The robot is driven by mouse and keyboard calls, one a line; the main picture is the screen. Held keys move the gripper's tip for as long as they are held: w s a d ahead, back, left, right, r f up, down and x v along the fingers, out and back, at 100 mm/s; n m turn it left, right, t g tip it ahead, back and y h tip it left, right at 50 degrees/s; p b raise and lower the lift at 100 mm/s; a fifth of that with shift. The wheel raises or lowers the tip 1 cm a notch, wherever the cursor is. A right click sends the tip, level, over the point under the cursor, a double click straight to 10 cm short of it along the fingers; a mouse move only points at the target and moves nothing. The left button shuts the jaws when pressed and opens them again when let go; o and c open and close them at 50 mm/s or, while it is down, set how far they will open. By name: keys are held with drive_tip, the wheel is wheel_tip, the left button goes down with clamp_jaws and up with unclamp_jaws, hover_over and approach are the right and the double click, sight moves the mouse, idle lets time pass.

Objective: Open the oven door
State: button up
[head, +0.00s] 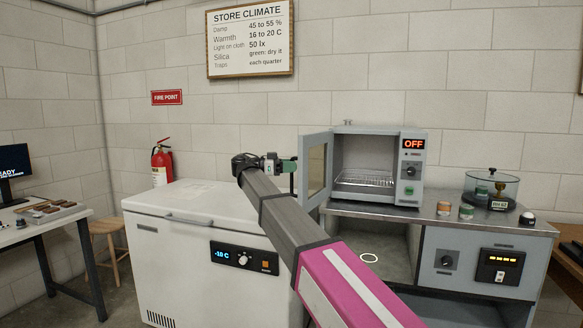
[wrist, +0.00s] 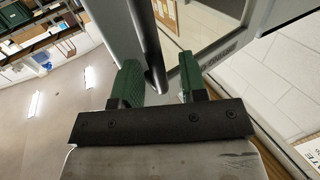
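The small grey oven (head: 409,170) stands on the bench against the wall, with a wire rack (head: 365,179) inside and a display reading OFF. Its glazed door (head: 316,166) stands swung wide open to the left, and the interior shows. My gripper (head: 291,166) is at the door's outer side, near its free edge. In the wrist view my green fingers (wrist: 160,78) are apart. The dark door handle bar (wrist: 147,45) reaches in between them, close to the left finger, with a gap to the right one. Whether it touches a finger is unclear.
A white chest freezer (head: 190,235) stands below and left of my gripper. On the bench right of the oven are small tins (head: 444,208) and a glass vessel (head: 491,190). The bench front has an open compartment (head: 385,240). A fire extinguisher (head: 161,160) is at the wall.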

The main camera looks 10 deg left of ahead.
drive_tip(key=v, duration=0.7)
drive_tip(key=shift+d+f, duration=0.1)
